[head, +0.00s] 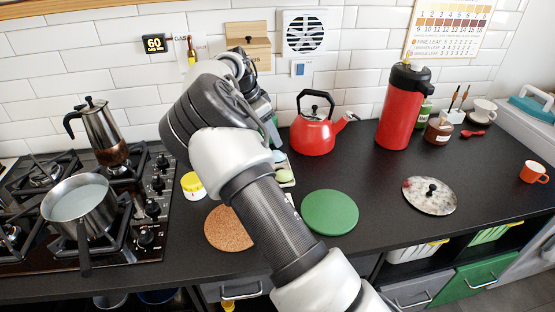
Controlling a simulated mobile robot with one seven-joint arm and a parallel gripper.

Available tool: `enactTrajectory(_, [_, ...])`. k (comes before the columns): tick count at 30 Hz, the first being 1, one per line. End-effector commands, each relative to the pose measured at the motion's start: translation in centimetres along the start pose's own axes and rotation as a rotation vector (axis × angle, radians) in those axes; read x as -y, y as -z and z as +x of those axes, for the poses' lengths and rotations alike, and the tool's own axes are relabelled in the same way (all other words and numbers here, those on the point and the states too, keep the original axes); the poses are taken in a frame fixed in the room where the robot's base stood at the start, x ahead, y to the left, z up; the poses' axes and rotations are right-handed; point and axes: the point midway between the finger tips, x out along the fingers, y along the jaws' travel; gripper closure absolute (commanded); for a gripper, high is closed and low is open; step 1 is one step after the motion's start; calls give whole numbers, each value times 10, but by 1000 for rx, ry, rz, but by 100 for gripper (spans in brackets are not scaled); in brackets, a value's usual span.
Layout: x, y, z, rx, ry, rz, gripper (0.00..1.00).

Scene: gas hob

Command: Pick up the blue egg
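A pale blue rounded thing, which looks like the blue egg (279,156), shows just right of my arm in the head view. It lies at the back of a small light tray (291,183), next to a pale green rounded thing (285,176). My arm covers the left part of this group. My gripper (271,122) is mostly hidden behind my own arm links, above and behind the egg as seen here. Its fingers cannot be made out, so neither its opening nor any contact with the egg shows.
A red kettle (313,136) stands close behind and right of the tray. A green round mat (330,212) lies in front, a cork mat (228,228) and yellow-lidded jar (193,186) to the left. The hob holds a saucepan (80,203).

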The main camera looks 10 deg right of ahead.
Motion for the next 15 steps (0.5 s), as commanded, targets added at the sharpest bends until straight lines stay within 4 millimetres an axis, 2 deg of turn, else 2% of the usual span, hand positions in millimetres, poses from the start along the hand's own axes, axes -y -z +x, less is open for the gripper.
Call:
enactTrajectory(1, [-1,0,11,-1,-4,0,47])
enactTrajectory(3, [-1,0,18,0,-3,1,47])
enactTrajectory(11, [-1,-2,33,0,-3,0,47])
enactTrajectory(15, [-2,-7,52,-1,-3,-1,47])
